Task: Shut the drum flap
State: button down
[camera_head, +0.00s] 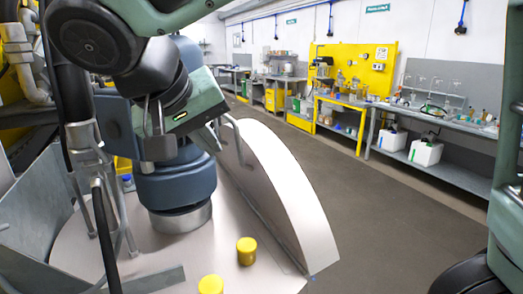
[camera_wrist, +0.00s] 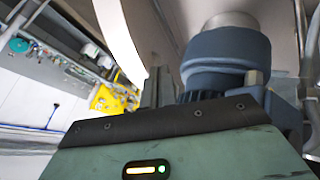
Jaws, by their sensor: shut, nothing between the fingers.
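The drum flap (camera_head: 292,185) is a pale metal half-disc panel. It stands raised and tilted at the right side of the drum top (camera_head: 95,238) in the head view. A bent grey handle (camera_head: 237,138) shows near its upper left edge. In the wrist view the flap (camera_wrist: 118,35) is a pale curved strip at the upper middle. My gripper (camera_head: 216,132) is shut and empty, between the blue agitator motor (camera_head: 172,180) and the flap, close to the handle. I cannot tell whether it touches the handle or flap.
The blue motor stands on the drum top and also fills the upper right of the wrist view (camera_wrist: 225,62). Two yellow caps (camera_head: 246,250) sit near the front of the drum top. Open floor (camera_head: 390,215) lies to the right, before workbenches (camera_head: 440,170) along the wall.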

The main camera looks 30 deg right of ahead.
jog(key=w+d+f+p, duration=0.4)
jog(key=d+f+p, duration=0.1)
jog(key=d+f, duration=0.2)
jog(key=shift+d+f, duration=0.15)
jog(key=shift+d, duration=0.75)
